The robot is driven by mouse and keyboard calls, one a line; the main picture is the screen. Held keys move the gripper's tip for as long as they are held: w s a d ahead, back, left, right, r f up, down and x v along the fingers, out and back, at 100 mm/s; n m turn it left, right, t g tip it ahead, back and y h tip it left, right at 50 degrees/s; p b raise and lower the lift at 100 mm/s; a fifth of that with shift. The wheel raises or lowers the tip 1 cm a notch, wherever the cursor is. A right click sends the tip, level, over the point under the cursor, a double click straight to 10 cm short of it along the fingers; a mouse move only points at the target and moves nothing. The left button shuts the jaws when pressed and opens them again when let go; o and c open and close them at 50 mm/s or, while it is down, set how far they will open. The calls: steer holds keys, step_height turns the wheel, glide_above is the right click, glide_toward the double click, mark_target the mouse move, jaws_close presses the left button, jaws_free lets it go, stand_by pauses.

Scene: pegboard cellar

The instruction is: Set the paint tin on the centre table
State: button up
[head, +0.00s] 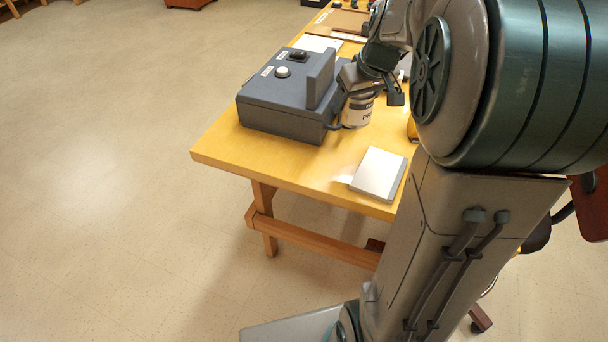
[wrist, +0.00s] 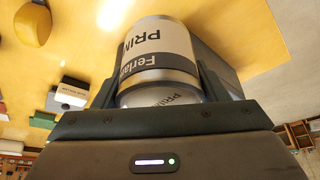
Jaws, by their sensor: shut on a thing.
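The paint tin (head: 357,112) is a silver can with a white label printed in dark letters. It fills the upper middle of the wrist view (wrist: 158,62). My gripper (head: 362,94) is shut on the tin, with one finger on each side of it, as the wrist view shows (wrist: 158,80). The tin is over the yellow wooden table (head: 235,158), close to the right of a grey box. I cannot tell whether its base touches the tabletop. The tin's upper part is partly hidden by my gripper in the head view.
The grey box (head: 270,112) with a white knob stands on the table, left of the tin. A pale flat block (head: 378,174) lies nearer the front edge. A yellow object (head: 412,130) is to the right, partly hidden by my arm. The table's near left corner is bare.

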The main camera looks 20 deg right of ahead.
step_height(320, 180, down, 2)
steer(key=shift+f+b, duration=0.1)
steer(key=shift+b, duration=0.4)
steer(key=shift+a+f, duration=0.1)
steer(key=shift+a, duration=0.1)
steer(key=a+f, duration=0.2)
steer(key=a, duration=0.1)
steer(key=a+f, duration=0.2)
steer(key=a, duration=0.2)
steer(key=w+a+f, duration=0.1)
steer(key=a+f, duration=0.1)
steer(key=a, duration=0.2)
steer(key=shift+f+p, duration=0.3)
steer(key=shift+p, duration=0.05)
steer(key=shift+a+f, duration=0.1)
steer(key=shift+f, duration=1.9)
steer(key=shift+f, duration=0.15)
steer(key=o, duration=1.2)
steer(key=shift+b, duration=0.3)
